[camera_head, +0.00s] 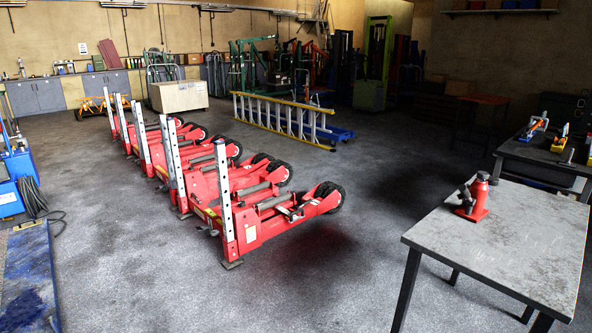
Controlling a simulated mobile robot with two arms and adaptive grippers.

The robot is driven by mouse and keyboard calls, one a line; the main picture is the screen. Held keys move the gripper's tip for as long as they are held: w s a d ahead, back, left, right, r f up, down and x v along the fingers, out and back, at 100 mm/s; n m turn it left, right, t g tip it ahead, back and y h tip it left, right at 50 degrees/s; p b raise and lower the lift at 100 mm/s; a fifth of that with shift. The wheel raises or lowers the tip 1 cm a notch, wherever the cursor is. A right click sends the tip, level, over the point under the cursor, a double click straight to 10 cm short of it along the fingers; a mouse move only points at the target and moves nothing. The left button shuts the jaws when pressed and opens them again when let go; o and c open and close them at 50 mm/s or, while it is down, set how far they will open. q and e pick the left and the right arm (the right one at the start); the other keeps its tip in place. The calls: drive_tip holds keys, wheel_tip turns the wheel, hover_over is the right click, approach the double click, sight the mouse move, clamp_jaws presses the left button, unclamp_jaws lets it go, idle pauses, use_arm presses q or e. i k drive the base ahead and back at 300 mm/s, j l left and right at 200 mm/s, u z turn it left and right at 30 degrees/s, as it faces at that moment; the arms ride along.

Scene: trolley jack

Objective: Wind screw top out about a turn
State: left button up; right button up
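A small red bottle jack (476,197) stands upright on the grey-topped table (510,243) at the right, near its far left part. It has a red base plate and a dark part at its left side. Its screw top (483,175) shows as a small dark cap at the upper end. It is too small to tell how far out the screw is. Neither of my grippers shows in the head view.
A row of red wheeled lifting units (250,210) with upright posts stands on the floor left of the table. A second bench (545,152) with tools is behind the table. A yellow ladder (285,118) lies further back. The floor between units and table is clear.

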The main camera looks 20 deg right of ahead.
sight(480, 175)
drive_tip(key=i+l+z, duration=0.1)
drive_tip(key=i+z, duration=0.25)
drive_tip(key=i+j+z, duration=0.1)
drive_tip(key=i+z, duration=0.3)
drive_tip(key=i, duration=0.15)
drive_tip(key=i+j+z, duration=0.15)
drive_tip(key=i+z, duration=0.2)
drive_tip(key=i+j+z, duration=0.4)
drive_tip(key=i, duration=0.15)
